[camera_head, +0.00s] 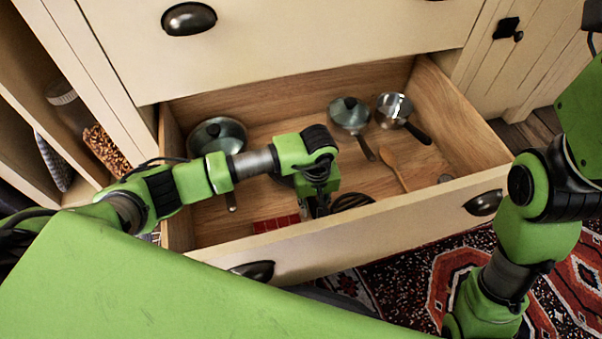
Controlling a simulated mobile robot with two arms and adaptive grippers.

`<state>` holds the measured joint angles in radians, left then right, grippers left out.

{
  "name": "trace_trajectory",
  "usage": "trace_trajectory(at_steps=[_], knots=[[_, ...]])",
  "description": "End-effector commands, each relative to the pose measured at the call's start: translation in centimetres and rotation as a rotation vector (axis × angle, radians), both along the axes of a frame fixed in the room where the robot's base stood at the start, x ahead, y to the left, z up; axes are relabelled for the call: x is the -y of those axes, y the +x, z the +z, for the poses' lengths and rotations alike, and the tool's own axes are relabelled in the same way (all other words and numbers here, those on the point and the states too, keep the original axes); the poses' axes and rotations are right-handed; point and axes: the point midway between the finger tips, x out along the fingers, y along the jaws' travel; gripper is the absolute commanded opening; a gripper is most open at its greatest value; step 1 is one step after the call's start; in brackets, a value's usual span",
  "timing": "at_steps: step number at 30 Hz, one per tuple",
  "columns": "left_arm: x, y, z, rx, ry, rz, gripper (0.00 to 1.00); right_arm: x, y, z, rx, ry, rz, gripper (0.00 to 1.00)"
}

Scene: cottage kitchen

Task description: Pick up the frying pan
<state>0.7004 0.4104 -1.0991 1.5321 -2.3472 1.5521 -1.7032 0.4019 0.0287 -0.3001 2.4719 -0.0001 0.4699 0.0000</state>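My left gripper (317,204) points down into the open drawer near its front wall. Its fingers are dark and partly hidden by the wrist, so I cannot tell whether they are open or shut. A dark round item (352,201) lies just right of the fingers, partly hidden by the drawer front. A lidded pan (222,130) sits at the drawer's back left, its handle passing behind my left arm. A smaller lidded pan (349,112) stands at the back right. I cannot tell for sure which is the frying pan. My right gripper is out of the picture.
The wooden drawer (285,250) is pulled out, its front wall close to my body. A small steel saucepan (394,106) and a wooden utensil (394,168) lie on its right side. A red item (276,223) lies near the front. A patterned rug (405,285) covers the floor.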

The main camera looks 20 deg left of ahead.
Motion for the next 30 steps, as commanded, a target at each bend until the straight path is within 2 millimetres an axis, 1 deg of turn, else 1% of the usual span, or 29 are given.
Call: trace_trajectory(at_steps=[4, 5, 6, 7, 8, 20, 24, 25, 27, 30], knots=[[0.0, 0.0, 0.1, 0.0, 0.0, 0.0, 0.28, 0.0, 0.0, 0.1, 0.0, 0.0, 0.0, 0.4], [0.0, 0.0, 0.1, 0.0, 0.0, 0.0, 0.23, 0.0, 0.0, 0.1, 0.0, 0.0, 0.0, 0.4], [0.0, 0.0, 0.1, 0.0, 0.0, 0.0, 0.12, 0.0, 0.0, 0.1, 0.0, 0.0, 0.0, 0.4], [0.0, 0.0, 0.1, 0.0, 0.0, 0.0, 0.04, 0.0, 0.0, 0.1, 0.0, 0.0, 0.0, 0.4], [0.0, 0.0, 0.1, 0.0, 0.0, 0.0, 0.0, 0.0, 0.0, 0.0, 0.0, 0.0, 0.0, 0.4], [0.0, 0.1, 0.5, 0.003, -0.001, 0.0, 0.0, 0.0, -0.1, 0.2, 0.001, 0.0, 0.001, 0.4], [0.0, 0.1, 1.5, 0.003, -0.001, 0.0, 0.0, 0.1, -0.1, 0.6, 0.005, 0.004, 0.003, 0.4], [0.0, 0.1, 1.9, 0.003, -0.001, 0.0, 0.0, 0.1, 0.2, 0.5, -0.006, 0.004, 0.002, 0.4], [0.0, 0.2, 2.9, 0.004, 0.0, 0.0, 0.0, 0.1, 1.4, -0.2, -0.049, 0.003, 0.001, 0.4], [0.0, 0.2, 4.6, 0.005, -0.002, -0.001, 0.0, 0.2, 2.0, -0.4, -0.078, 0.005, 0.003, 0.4]])
